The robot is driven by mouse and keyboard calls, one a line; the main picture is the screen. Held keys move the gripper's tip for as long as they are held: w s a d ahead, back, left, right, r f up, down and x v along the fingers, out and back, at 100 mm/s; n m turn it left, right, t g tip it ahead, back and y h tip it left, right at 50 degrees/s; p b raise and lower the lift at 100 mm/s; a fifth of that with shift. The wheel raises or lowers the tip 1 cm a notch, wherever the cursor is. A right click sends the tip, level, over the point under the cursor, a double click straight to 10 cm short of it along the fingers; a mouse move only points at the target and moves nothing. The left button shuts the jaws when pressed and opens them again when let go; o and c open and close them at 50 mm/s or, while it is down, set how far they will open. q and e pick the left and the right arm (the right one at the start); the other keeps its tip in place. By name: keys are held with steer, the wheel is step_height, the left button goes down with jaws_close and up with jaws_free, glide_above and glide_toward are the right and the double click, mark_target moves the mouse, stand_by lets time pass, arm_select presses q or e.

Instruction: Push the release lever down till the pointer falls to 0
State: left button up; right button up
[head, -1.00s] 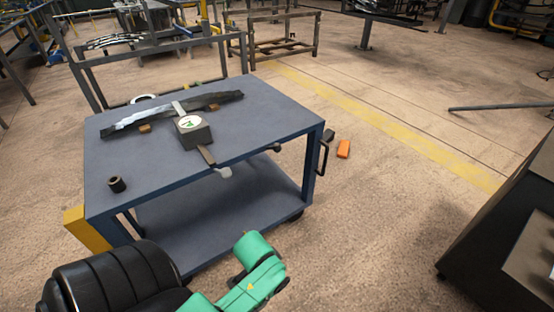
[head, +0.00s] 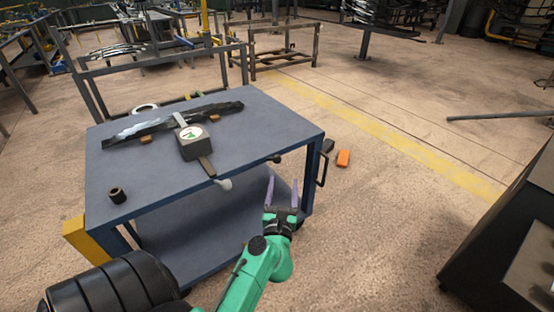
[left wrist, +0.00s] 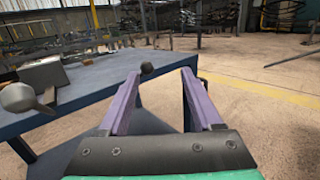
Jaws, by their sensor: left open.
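A dark gauge box (head: 196,147) with a white dial (head: 191,133) stands on the blue cart's top (head: 255,125). The dial has a green mark; its pointer is too small to read. A bar runs from the box to the cart's front edge, with a grey knob (head: 224,184), also in the left wrist view (left wrist: 18,97). A dark knob (head: 274,158) sticks out further right at that edge; I cannot tell which is the release lever. My left gripper (head: 283,186) is open and empty in front of the cart, apart from both knobs. The dark knob (left wrist: 147,68) appears between its purple fingers.
A long dark leaf spring (head: 172,122) lies across the cart on small brown blocks. A short dark cylinder (head: 117,195) stands at the front left. An orange block (head: 343,158) lies on the floor right of the cart. A dark cabinet (head: 510,225) stands at right.

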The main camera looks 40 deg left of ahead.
mark_target(277, 162)
arm_select(q)
steer(key=w+a+n, duration=0.1)
steer(key=w+a, duration=0.2)
steer(key=w+a+f+n+g, duration=0.1)
steer(key=w+a, duration=0.3)
steer(key=w+a+f+n+g+y, duration=0.1)
steer(key=w+a, duration=0.2)
steer(key=shift+w+a+f, duration=0.1)
steer(key=shift+w+a, duration=0.05)
steer(key=shift+a, duration=0.2)
steer(key=c, duration=1)
jaws_close()
steer(key=shift+d, duration=0.1)
